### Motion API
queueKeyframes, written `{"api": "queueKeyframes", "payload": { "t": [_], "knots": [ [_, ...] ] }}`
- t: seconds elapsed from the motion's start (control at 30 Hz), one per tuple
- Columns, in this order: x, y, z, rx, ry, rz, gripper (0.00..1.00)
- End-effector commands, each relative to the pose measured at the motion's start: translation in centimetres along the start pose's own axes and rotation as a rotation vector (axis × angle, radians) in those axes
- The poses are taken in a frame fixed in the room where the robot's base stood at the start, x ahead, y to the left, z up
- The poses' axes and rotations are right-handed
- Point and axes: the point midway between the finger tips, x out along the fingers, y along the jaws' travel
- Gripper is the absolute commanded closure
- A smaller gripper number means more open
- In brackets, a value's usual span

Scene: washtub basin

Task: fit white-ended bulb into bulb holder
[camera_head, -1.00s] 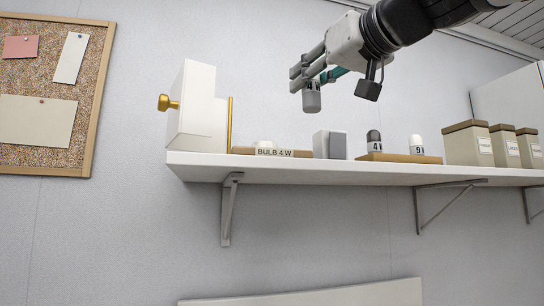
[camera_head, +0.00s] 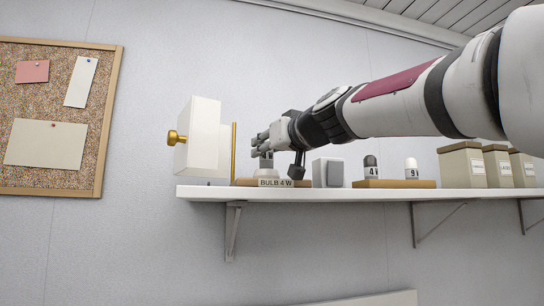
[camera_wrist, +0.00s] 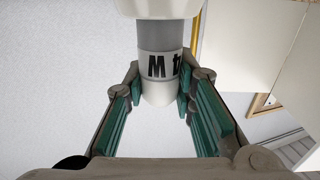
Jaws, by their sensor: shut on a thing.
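My gripper (camera_head: 265,145) is shut on a bulb (camera_head: 266,161) above the white bulb holder (camera_head: 268,174), which bears the label "BULB 4 W" on a wooden base. In the wrist view, my gripper's green-padded fingers (camera_wrist: 160,98) flank the bulb (camera_wrist: 160,66). The bulb has a grey section, a white label band with an upside-down "4 W" and a pale near end. Its grey far end meets the white holder (camera_wrist: 158,7). The bulb looks upright and in line with the holder. I cannot tell how deep it sits.
A wooden rack (camera_head: 394,184) holds a dark-topped 4 W bulb (camera_head: 371,166) and a white-topped 9 W bulb (camera_head: 411,167). A grey-white block (camera_head: 328,172) stands right of the holder. A white box with a brass knob (camera_head: 177,137) stands left. Canisters (camera_head: 463,165) stand on the shelf (camera_head: 350,194) at right.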

Motion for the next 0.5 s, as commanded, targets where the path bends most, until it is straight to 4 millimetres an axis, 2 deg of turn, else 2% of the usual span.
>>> {"api": "queueKeyframes", "payload": {
  "t": [0.03,0.1,0.5],
  "knots": [
    [0.14,0.13,0.84,0.001,-0.002,0.000,1.00],
    [0.10,0.12,1.26,0.001,-0.001,0.001,1.00],
    [0.08,0.10,1.50,0.000,0.000,0.000,1.00]
  ]
}}
